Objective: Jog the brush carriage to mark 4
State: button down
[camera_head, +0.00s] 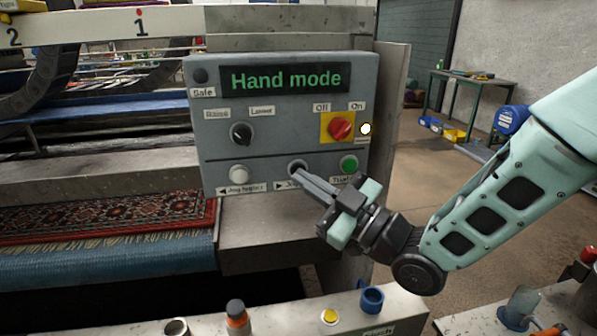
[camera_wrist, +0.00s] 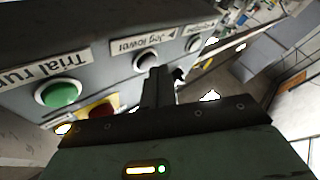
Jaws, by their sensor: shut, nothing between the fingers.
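The grey control panel (camera_head: 215,125) has a display (camera_head: 278,79) reading "Hand mode". My gripper (camera_head: 301,176) is shut and empty, its tips at the middle pale button (camera_head: 296,164), labelled "Jog lower" in the wrist view. That view shows the button (camera_wrist: 146,62) just beyond the fingertips (camera_wrist: 158,78); I cannot tell whether they touch. Left of it is the white "Jog higher" button (camera_head: 239,174). The green "Trial run" button (camera_head: 348,164) is to the right. A rail (camera_head: 75,27) shows marks 1 and 2, with a red dot above 1. Mark 4 is not in view; I cannot pick out the brush carriage.
The panel also has a black Raise/Lower knob (camera_head: 241,134), a red Off/On switch (camera_head: 340,128) and a lit lamp (camera_head: 366,129). A patterned rug (camera_head: 110,217) lies at left.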

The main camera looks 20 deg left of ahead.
jog(key=shift+w+a, duration=0.2)
jog(key=shift+w, duration=0.15)
dwell(2.5)
jog(key=shift+s+b, duration=0.15)
jog(key=shift+b, duration=0.25)
jog(key=shift+s+d+b, duration=0.35)
jog(key=shift+s+d, duration=0.05)
jog(key=shift+s, duration=0.15)
jog(key=s+d, duration=0.1)
jog(key=s+b, duration=0.1)
jog(key=s, duration=0.1)
jog(key=s+d+b, duration=0.1)
jog(key=shift+s+d, duration=0.15)
jog(key=shift+d, duration=0.15)
dwell(1.1)
